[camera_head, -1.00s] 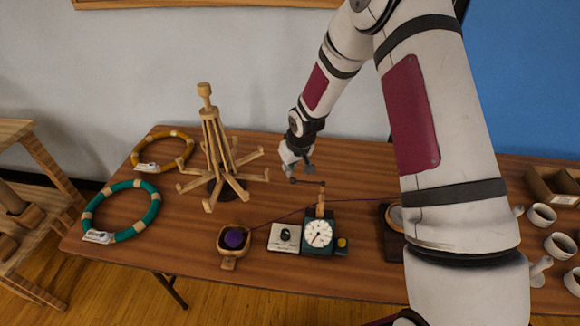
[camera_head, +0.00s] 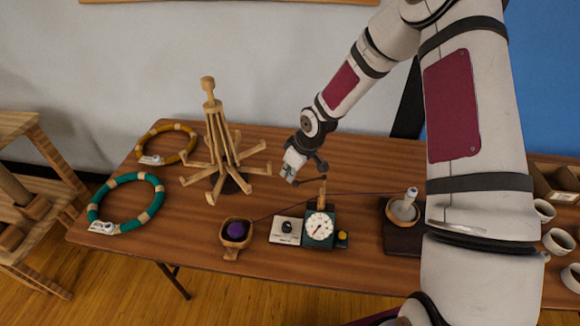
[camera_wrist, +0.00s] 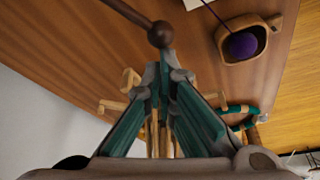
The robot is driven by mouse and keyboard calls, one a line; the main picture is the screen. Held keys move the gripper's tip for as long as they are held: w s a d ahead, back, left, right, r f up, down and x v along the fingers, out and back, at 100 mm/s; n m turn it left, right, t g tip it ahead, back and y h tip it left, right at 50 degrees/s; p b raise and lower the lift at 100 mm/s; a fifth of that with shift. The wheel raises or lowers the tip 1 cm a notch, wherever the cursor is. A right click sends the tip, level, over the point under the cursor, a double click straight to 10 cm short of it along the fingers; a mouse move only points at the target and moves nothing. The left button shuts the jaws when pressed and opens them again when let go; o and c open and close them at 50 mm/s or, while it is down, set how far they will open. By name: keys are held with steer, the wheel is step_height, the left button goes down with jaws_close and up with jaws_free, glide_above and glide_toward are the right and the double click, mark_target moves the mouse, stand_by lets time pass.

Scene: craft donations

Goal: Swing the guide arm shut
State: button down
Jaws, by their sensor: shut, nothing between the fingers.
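The guide arm (camera_head: 311,181) is a thin dark rod with a round knob at its free end. In the wrist view the brown knob (camera_wrist: 160,34) lies just ahead of my fingertips, and the rod runs to the upper left. My gripper (camera_head: 289,177) is shut and empty, close beside the knob; it also shows in the wrist view (camera_wrist: 164,75). I cannot tell whether it touches the knob.
A purple yarn ball (camera_head: 236,230) sits in a wooden bowl (camera_head: 229,250); its thread runs right to a winder (camera_head: 403,208). A wooden swift (camera_head: 216,145) stands left of my gripper. Teal (camera_head: 154,202) and yellow (camera_head: 185,153) hoops lie farther left. White cups (camera_head: 557,242) stand right.

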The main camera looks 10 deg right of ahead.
steer(key=s+d+n+g+y+p, duration=0.1)
steer(key=s+d+n+g, duration=0.2)
steer(key=s+n, duration=0.7)
steer(key=shift+s+d+n, duration=0.15)
steer(key=shift+d+n, duration=0.25)
steer(key=shift+d, duration=0.35)
stand_by(0.3)
step_height(320, 180, up, 10)
steer(key=b, duration=0.1)
steer(key=shift+w+y, duration=0.3)
steer(key=shift+w, duration=0.1)
stand_by(0.8)
steer(key=shift+r, duration=0.1)
stand_by(1.4)
